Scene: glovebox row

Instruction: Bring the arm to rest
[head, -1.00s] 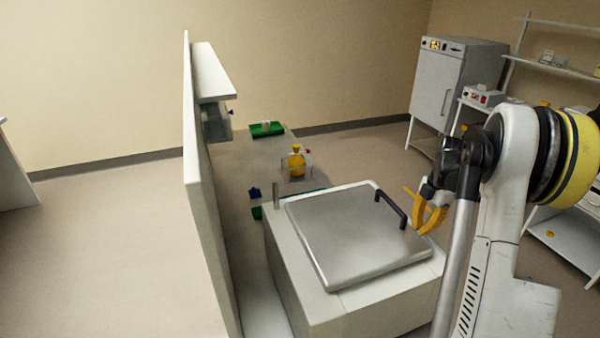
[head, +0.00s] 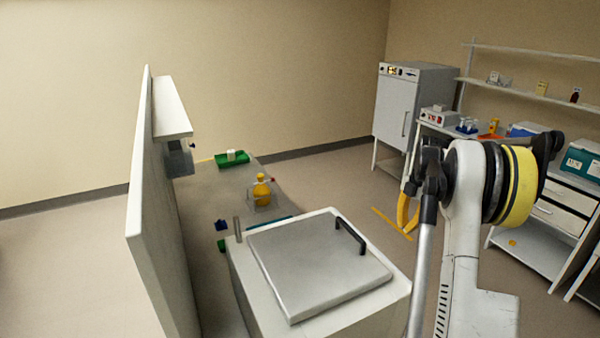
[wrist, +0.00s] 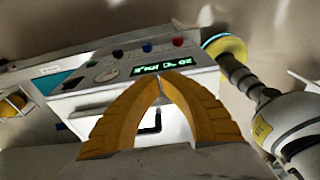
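My gripper (head: 406,226) has yellow fingers and hangs at the end of my raised, folded arm, right of the white box with the metal lid (head: 315,265). In the wrist view the two fingers of my gripper (wrist: 160,82) arch together and their tips meet, with nothing seen between them. In that view an instrument panel with a green lit display (wrist: 161,67) and coloured knobs lies beyond the fingers. No contact between the gripper and other things shows.
A tall white panel (head: 155,210) stands left of the lidded box. A yellow flask (head: 262,190) and a green tray (head: 231,160) are behind the box. A grey cabinet (head: 395,105) and shelving (head: 555,96) with labware stand at the right. Open floor lies at left.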

